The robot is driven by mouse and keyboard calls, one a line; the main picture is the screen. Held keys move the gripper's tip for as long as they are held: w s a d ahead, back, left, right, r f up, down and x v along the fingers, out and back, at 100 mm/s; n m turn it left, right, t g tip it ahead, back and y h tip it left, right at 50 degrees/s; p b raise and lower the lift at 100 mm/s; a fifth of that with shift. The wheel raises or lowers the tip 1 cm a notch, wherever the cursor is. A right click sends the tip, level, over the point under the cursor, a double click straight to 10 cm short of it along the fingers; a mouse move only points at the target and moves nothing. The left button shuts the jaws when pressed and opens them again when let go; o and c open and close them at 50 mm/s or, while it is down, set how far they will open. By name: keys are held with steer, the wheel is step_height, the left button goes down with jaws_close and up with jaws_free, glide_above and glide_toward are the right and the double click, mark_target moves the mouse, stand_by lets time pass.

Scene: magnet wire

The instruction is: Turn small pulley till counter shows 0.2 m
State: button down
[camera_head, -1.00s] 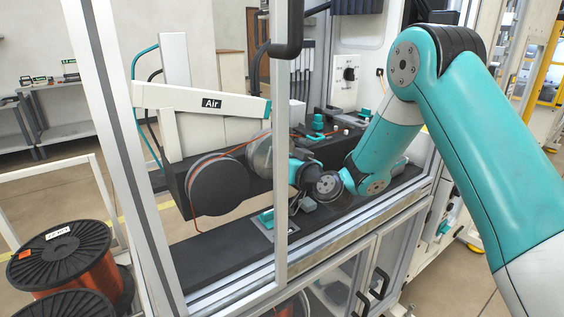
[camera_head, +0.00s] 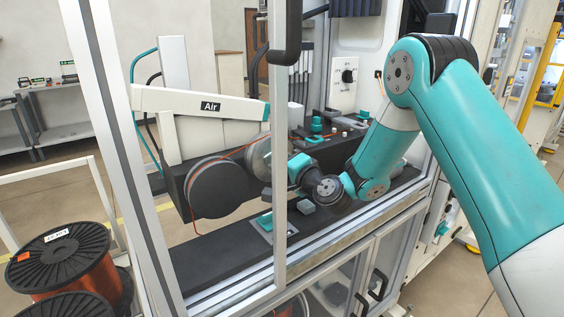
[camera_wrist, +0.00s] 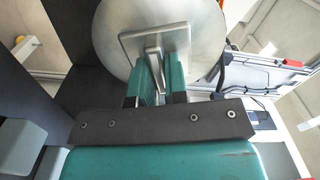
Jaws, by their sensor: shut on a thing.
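The small pulley (camera_head: 258,160) is a grey round disc behind the cabinet's upright post. In the wrist view its silver face (camera_wrist: 108,45) fills the top middle. A square metal plate with an upright grip (camera_wrist: 153,48) sits on that face. My gripper (camera_wrist: 158,68) is shut on this grip, with one teal finger on each side. In the head view the post hides my fingertips and part of the pulley. I cannot make out a counter reading in either view.
A larger grey pulley (camera_head: 216,190) stands to the left, with orange wire running over it. A white arm marked "Air" (camera_head: 200,103) lies above. The cabinet's upright post (camera_head: 279,200) stands close to my wrist. Copper spools (camera_head: 75,270) stand at the lower left.

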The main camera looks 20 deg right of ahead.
steer(key=shift+s+a+f+m+p, duration=0.15)
steer(key=shift+m+p, duration=1.4)
steer(key=shift+m, duration=1.9)
steer(key=shift+w+f+m+p, duration=0.15)
steer(key=shift+m+p, duration=1.4)
steer(key=shift+m, duration=1.85)
steer(key=shift+s+a+f+m+p, duration=0.15)
steer(key=shift+m+p, duration=1.4)
steer(key=shift+m, duration=1.9)
steer(key=shift+f, duration=0.1)
steer(key=c, duration=1.1)
jaws_free()
steer(key=shift+d, duration=0.1)
steer(key=shift+c, duration=0.2)
